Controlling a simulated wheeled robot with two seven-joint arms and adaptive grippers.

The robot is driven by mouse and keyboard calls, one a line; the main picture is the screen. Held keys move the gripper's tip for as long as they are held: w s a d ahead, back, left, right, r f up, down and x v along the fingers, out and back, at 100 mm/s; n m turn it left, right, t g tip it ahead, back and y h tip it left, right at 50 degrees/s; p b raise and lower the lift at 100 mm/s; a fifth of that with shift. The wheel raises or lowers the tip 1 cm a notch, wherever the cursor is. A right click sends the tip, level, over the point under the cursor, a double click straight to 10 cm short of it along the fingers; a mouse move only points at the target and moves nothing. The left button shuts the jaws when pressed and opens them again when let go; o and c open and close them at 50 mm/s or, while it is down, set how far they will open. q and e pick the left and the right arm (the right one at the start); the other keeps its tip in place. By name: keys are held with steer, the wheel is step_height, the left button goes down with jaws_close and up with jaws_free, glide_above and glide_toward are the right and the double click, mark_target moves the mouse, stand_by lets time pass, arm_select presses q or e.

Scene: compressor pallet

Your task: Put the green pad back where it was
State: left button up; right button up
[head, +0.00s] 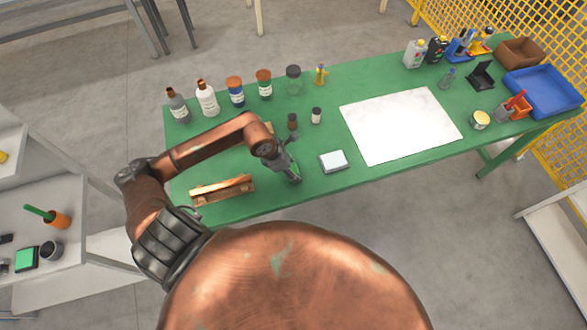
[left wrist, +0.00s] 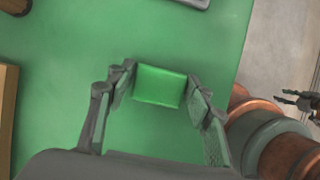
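My left gripper (head: 292,174) is low over the green table, between the wooden holder and the white-topped block. In the left wrist view the green pad (left wrist: 160,86) sits between the fingertips of the left gripper (left wrist: 162,82). Both fingers meet its sides, so the gripper looks shut on it. In the head view the fingers mostly hide the pad. I cannot tell whether its underside touches the table. My right gripper (left wrist: 298,100) shows small at the right edge of the left wrist view, clear of the table; its opening is unclear.
The wooden holder (head: 222,188) lies left of the gripper and the white-topped block (head: 333,161) right. Bottles (head: 207,98) line the back edge. A white sheet (head: 400,124) and a blue bin (head: 543,91) are further right. A dark-framed green item (head: 26,259) stands on the left shelf.

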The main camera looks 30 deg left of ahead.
arm_select(q)
steer(key=o, duration=0.3)
steer(key=shift+o, duration=0.2)
steer(key=shift+r, duration=0.15)
steer(key=v, duration=1.2)
steer(key=shift+w+d, duration=0.1)
